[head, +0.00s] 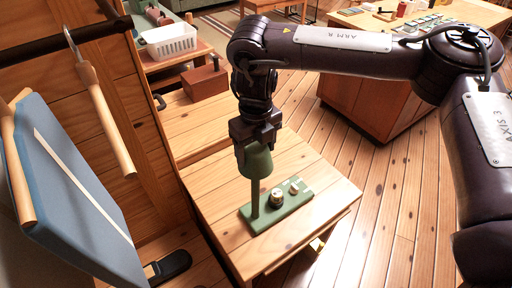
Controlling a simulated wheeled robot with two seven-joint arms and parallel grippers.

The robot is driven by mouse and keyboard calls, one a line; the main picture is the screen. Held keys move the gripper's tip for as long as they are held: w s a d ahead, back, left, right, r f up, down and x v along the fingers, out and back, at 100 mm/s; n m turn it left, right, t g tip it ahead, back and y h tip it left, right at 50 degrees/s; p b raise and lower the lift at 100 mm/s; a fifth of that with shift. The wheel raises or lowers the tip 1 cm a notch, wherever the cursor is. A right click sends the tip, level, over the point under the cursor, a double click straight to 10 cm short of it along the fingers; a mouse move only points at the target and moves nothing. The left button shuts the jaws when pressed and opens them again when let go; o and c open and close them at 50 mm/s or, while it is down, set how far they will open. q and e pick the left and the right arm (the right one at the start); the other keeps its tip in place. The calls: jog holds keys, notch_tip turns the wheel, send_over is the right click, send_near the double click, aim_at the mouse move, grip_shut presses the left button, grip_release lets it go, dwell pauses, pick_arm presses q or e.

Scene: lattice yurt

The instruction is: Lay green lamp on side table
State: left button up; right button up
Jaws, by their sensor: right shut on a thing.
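The green lamp (279,208) is upright at the side table (318,181), with its flat base low over the wooden top. I cannot tell for sure whether the base touches the wood. Its base carries two small round knobs, and a thin stem rises to a green shade. My right gripper (256,143) points down from above and is shut on the lamp at its shade, hiding the top of it. My left gripper is out of view.
An open wooden wardrobe with a wooden hanger (105,117) and blue cloth (75,190) stands at left. Behind are a reddish-brown box (205,81) and a white basket (168,41). A wooden cabinet (370,105) stands at back right.

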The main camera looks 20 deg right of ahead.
jog(key=o, duration=1.7)
notch_tip(320, 180, up, 12)
jog(key=b, duration=0.1)
